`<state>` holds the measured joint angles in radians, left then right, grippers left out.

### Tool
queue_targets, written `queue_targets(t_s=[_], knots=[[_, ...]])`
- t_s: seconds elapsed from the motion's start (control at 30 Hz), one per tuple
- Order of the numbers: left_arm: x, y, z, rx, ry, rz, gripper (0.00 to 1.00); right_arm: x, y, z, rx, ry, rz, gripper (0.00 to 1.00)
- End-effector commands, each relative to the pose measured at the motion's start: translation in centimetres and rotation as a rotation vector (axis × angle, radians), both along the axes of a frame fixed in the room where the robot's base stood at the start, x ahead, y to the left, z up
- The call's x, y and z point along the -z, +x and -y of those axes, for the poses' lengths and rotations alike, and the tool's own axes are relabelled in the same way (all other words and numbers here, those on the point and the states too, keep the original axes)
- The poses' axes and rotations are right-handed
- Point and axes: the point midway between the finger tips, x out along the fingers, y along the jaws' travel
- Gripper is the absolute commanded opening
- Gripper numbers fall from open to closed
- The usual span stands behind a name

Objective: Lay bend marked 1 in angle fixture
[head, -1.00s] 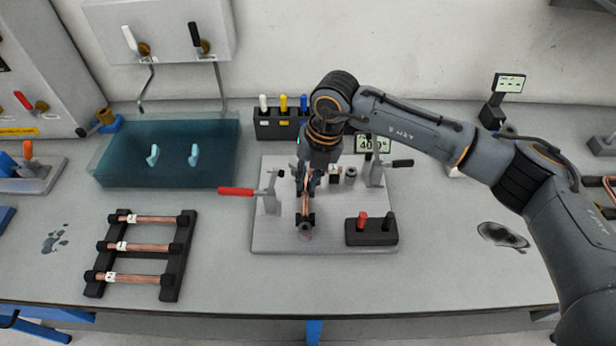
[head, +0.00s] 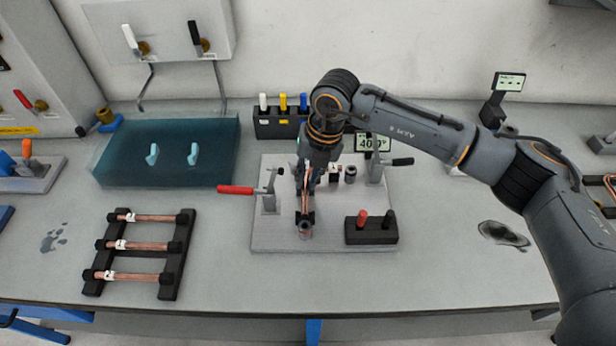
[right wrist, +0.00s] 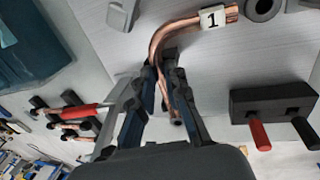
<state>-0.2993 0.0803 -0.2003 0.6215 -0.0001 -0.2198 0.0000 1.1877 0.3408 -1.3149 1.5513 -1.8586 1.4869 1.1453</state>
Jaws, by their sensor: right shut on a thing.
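The bend marked 1 is a curved copper tube (right wrist: 165,38) with a white tag reading 1 (right wrist: 212,18) near one end. My right gripper (right wrist: 167,80) is shut on its straight leg. In the head view my right gripper (head: 308,180) points down over the angle fixture, a light grey plate (head: 275,238) with a red-handled clamp (head: 240,190) on the left and a black-handled clamp (head: 400,162) on the right. The copper leg runs toward the plate's front. I cannot tell whether the bend touches its seat. My left gripper is not in view.
A black block with red and black pegs (head: 371,236) sits at the plate's front right. A black rack (head: 172,265) with several tagged straight copper tubes stands to the left. A teal tray (head: 120,168) lies behind it. A small display (head: 373,143) stands behind the fixture.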

Motion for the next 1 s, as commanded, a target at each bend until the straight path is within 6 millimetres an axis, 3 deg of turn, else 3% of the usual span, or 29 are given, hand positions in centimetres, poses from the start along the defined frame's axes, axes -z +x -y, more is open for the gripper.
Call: queue_targets(t_s=[0.03, 0.47, 0.5, 0.6, 1.0], knots=[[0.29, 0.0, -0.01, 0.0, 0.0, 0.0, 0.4, 1.26, -0.57, 0.2, -0.002, -0.012, -0.019, 0.0], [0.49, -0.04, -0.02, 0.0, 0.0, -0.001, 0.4, 1.43, -0.54, 0.23, -0.001, -0.013, -0.02, 0.0], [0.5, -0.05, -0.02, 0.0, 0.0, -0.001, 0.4, 1.43, -0.54, 0.23, -0.001, -0.013, -0.02, 0.18], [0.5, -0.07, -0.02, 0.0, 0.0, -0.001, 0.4, 1.43, -0.53, 0.22, 0.0, -0.012, -0.02, 0.38], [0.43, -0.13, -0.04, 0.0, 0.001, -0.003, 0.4, 1.23, -0.53, 0.18, -0.003, -0.011, -0.018, 0.41]])
